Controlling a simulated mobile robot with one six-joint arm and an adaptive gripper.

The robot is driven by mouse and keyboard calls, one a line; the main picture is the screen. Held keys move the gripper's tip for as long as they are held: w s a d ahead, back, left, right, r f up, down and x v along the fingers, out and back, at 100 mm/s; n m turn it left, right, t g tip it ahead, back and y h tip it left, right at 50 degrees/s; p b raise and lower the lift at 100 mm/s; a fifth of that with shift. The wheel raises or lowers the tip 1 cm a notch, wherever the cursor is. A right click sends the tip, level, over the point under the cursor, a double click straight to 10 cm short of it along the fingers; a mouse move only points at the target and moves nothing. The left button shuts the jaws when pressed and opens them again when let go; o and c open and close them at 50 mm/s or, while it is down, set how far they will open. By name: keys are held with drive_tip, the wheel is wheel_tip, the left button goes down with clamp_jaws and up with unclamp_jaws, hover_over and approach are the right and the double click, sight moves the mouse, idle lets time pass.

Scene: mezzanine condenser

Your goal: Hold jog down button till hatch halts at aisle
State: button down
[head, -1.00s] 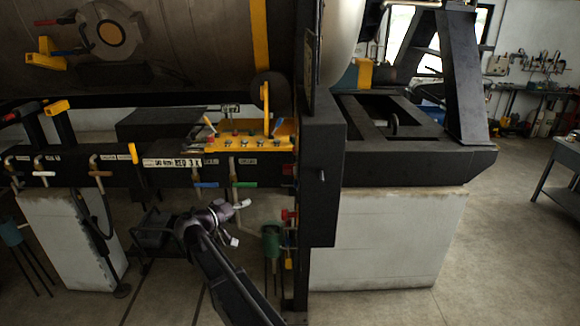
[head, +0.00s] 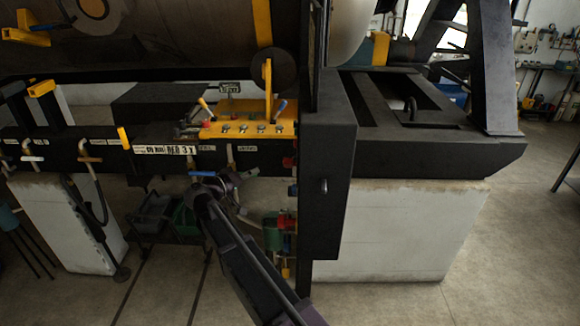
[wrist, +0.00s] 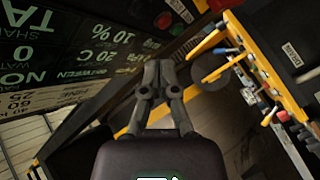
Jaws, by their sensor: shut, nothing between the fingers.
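A yellow control panel (head: 250,118) with several knobs and levers sits on a black beam below the big tank in the head view. It also shows tilted at the right of the wrist view (wrist: 262,75). I cannot tell which control is the jog down button, and I cannot make out the hatch for certain.
A black upright post with a box (head: 328,180) stands right of the panel. Red fittings (head: 288,162) line its left side. Open floor lies at the right.

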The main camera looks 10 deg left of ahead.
sight(295, 171)
drive_tip(key=shift+w, duration=0.2)
drive_tip(key=shift+s, duration=0.15)
drive_tip(key=shift+d, duration=0.1)
drive_tip(key=w+d, duration=0.2)
drive_tip(key=d, duration=0.6)
idle(0.6)
